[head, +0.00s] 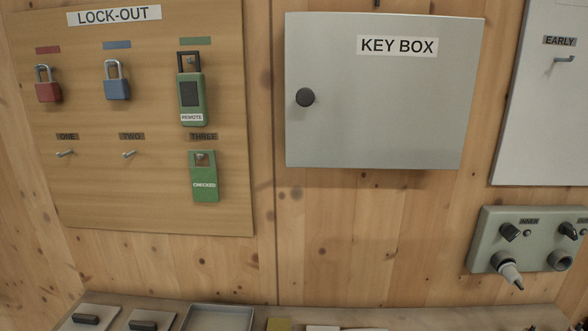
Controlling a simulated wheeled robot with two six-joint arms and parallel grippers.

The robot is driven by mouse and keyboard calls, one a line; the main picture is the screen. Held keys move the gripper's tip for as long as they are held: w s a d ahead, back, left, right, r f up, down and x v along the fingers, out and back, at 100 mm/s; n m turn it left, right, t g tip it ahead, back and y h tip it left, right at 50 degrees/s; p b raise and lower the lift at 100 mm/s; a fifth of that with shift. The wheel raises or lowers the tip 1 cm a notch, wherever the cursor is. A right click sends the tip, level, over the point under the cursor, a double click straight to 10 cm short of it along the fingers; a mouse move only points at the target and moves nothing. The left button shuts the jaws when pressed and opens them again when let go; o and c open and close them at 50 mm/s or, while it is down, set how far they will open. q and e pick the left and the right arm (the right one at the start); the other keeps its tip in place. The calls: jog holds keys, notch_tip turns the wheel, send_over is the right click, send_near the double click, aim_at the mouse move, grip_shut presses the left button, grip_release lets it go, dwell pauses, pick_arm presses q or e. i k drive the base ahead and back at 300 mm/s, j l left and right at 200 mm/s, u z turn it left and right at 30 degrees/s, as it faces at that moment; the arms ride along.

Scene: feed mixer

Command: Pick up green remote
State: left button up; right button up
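The green remote (191,98) hangs on the lock-out board under a green label strip. It has a dark loop at its top, a dark panel on its front and a white tag reading REMOTE. It hangs upright, apart from the green CHECKED tag (204,177) on the peg under THREE below it. Neither of my grippers shows in the head view.
A red padlock (48,92) and a blue padlock (117,88) hang left of the remote on the lock-out board (120,195). Bare pegs stick out under ONE and TWO. A closed grey key box (380,120) is to the right. A shelf with trays (218,317) runs along the bottom.

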aim_at(191, 86)
jog(key=l+u, duration=0.35)
jog(key=l, duration=0.55)
jog(key=l+u, duration=0.35)
jog(key=l, duration=0.55)
